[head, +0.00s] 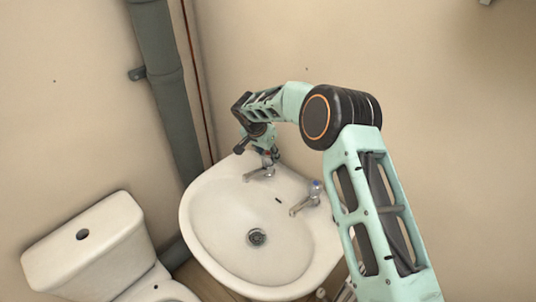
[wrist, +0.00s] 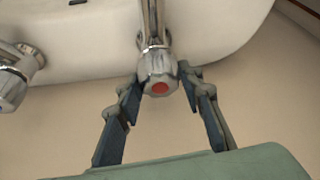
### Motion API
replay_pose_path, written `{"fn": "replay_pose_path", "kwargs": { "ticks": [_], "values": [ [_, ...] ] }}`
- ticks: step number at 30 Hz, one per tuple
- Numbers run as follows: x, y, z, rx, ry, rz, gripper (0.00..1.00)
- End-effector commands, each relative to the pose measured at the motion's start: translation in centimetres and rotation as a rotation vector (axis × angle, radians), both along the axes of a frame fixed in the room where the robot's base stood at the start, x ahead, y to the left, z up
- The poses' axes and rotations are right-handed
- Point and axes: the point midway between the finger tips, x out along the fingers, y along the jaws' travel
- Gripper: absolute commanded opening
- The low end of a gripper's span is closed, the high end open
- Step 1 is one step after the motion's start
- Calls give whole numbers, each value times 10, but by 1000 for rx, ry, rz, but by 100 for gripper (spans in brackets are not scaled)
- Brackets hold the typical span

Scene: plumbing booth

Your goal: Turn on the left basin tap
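The left basin tap (head: 262,173) is a chrome tap at the back left of the white basin (head: 200,235). In the wrist view its faceted chrome head (wrist: 158,72) with a red centre faces the camera. My gripper (head: 266,153) is over this tap, reaching down from the arm. In the head view the tap's top is partly hidden by the gripper. No water shows at the spout.
The right tap (head: 308,198), with a blue mark, stands beside it and also shows at the left in the wrist view (wrist: 18,75). A toilet (head: 85,250) stands at the left. A grey pipe (head: 165,85) runs up the corner, close to the basin.

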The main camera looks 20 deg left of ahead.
Motion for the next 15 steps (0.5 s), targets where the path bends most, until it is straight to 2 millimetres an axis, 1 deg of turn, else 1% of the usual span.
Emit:
{"fn": "replay_pose_path", "kwargs": {
  "ticks": [1,3,4,10,15],
  "values": [
    [0,0,0,0,0,0,20],
    [0,0,0,0,0,0,12],
    [0,0,0,0,0,0,10],
    [0,0,-1,0,0,13,10],
    [0,0,-2,1,-1,69,10]
  ]
}}
